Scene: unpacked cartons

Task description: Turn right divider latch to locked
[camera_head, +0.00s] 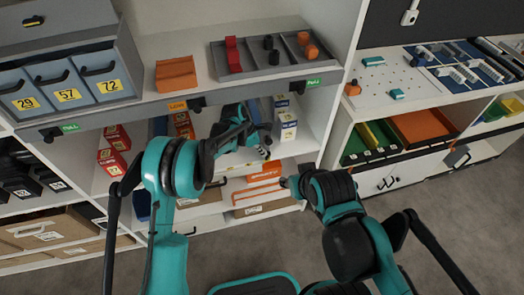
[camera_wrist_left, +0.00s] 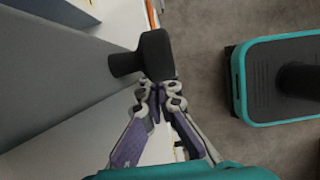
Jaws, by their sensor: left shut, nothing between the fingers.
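My left gripper (camera_head: 265,148) is below the grey front rail (camera_head: 240,92) of the shelf in the head view. In the left wrist view its fingers (camera_wrist_left: 157,90) are shut and empty, tips right by a black T-shaped knob (camera_wrist_left: 156,54) on a grey panel. I cannot tell whether they touch it. In the head view a black latch (camera_head: 298,87) sits at the right of the rail beside a green tag (camera_head: 313,82). Another black latch (camera_head: 198,104) sits beside an orange tag (camera_head: 177,106). My right gripper (camera_head: 286,182) shows only as a small dark end.
Orange boxes (camera_head: 264,175) and blue-white boxes (camera_head: 285,120) fill the shelves under the rail. A divided grey tray (camera_head: 280,60) stands on top, and numbered drawers (camera_head: 66,85) are at left. Open floor (camera_head: 460,210) lies at right.

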